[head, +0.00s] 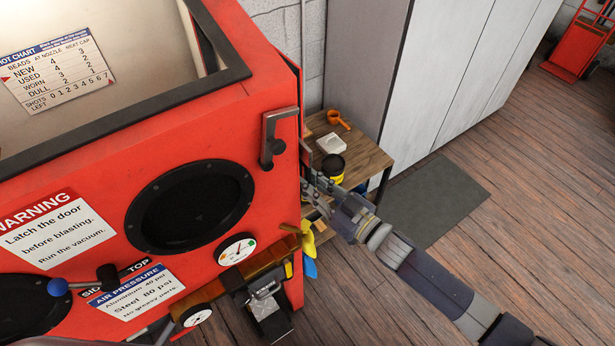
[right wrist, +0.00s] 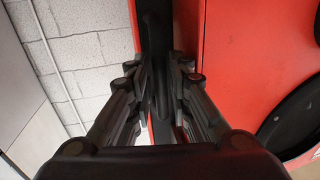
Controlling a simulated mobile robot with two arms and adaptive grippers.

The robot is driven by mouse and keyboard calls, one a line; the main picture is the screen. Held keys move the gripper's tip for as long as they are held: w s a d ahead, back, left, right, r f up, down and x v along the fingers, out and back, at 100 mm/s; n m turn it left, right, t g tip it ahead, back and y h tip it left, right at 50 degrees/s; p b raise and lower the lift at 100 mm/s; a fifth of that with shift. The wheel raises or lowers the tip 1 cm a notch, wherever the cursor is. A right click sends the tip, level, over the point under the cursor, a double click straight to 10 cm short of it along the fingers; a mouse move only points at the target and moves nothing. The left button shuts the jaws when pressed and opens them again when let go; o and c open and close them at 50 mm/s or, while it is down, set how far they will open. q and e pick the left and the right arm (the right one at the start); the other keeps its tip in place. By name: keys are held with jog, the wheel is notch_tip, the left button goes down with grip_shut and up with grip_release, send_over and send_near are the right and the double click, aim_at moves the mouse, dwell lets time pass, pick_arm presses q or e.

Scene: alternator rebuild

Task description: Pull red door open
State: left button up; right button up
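The big red blasting cabinet (head: 250,110) fills the left of the head view. Its red door is seen edge-on at the right side (head: 293,75), and a narrow red strip shows in the right wrist view (right wrist: 135,14). My right gripper (head: 308,178) is beside that side, its fingers partly hidden by the cabinet corner. In the right wrist view its fingers (right wrist: 160,75) close in on both sides of a dark upright bar, seemingly the door handle (right wrist: 156,40). A grey latch (head: 270,138) sits on the cabinet's front near that corner. My left gripper is out of view.
Grey lockers (head: 440,70) stand behind. A dark mat (head: 435,200) and open floor lie to the right.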

jog(key=shift+w+a, duration=0.45)
jog(key=shift+a, duration=0.05)
grip_shut()
